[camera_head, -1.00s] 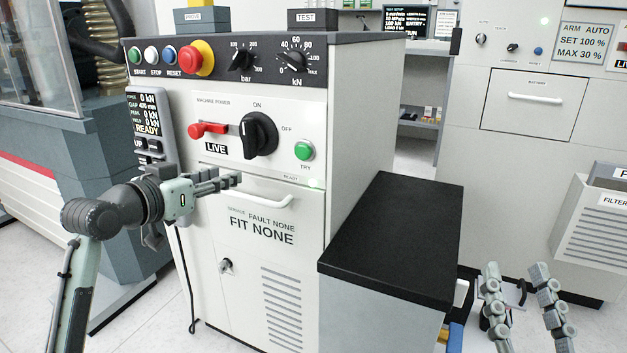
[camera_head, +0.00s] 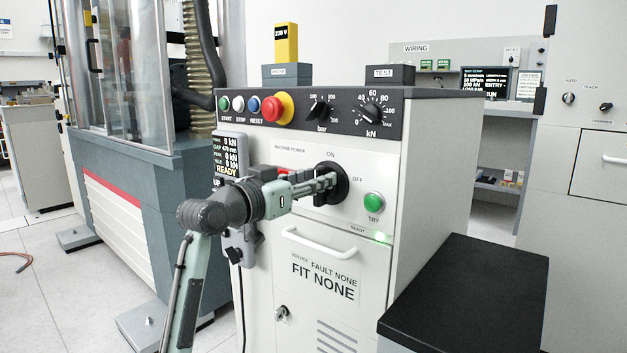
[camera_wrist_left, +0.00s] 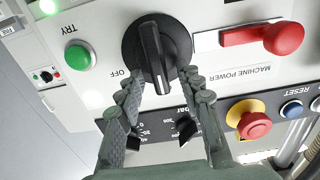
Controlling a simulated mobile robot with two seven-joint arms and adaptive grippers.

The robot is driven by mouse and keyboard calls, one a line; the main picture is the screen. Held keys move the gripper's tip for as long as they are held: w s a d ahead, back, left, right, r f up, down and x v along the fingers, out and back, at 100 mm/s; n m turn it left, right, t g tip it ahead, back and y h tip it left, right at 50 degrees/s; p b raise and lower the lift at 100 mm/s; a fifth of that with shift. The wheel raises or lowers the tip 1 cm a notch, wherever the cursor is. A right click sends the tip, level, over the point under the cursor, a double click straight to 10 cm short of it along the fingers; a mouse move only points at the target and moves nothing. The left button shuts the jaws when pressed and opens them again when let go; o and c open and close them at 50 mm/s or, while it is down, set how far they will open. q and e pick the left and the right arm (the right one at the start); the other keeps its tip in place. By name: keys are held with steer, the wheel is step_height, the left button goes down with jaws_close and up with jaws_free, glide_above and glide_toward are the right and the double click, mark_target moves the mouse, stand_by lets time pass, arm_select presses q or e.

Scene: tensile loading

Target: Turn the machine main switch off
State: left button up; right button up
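The main switch is a black round knob (camera_head: 340,188) with a raised bar handle, on the white machine panel under the MACHINE POWER label. ON is printed above it and OFF to its right. In the left wrist view, upside down, the knob (camera_wrist_left: 155,45) shows its bar roughly upright, in line with the ON side. My left gripper (camera_head: 333,182) is at the knob. Its fingers (camera_wrist_left: 162,82) are spread, with the bar's end between or just beyond the fingertips. I cannot tell whether they touch it. My right gripper is out of view.
A red lever (camera_wrist_left: 262,37) sits beside the knob, partly hidden by my gripper in the head view. A green TRY button (camera_head: 373,202) is to the right. A red-yellow emergency button (camera_head: 278,107) and gauge dials are above. A black-topped cabinet (camera_head: 470,290) stands at right.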

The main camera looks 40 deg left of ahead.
arm_select(q)
jaws_close()
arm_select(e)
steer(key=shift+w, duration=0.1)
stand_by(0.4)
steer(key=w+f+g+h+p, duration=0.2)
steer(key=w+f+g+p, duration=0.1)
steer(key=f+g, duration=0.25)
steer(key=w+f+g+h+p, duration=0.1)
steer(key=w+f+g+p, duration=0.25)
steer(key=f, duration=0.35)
arm_select(q)
steer(key=m, duration=0.6)
steer(key=d+f+m, duration=0.1)
steer(key=m, duration=0.5)
steer(key=d+f+m, duration=0.1)
steer(key=m, duration=0.4)
steer(key=shift+m+p, duration=0.4)
steer(key=shift+f, duration=0.1)
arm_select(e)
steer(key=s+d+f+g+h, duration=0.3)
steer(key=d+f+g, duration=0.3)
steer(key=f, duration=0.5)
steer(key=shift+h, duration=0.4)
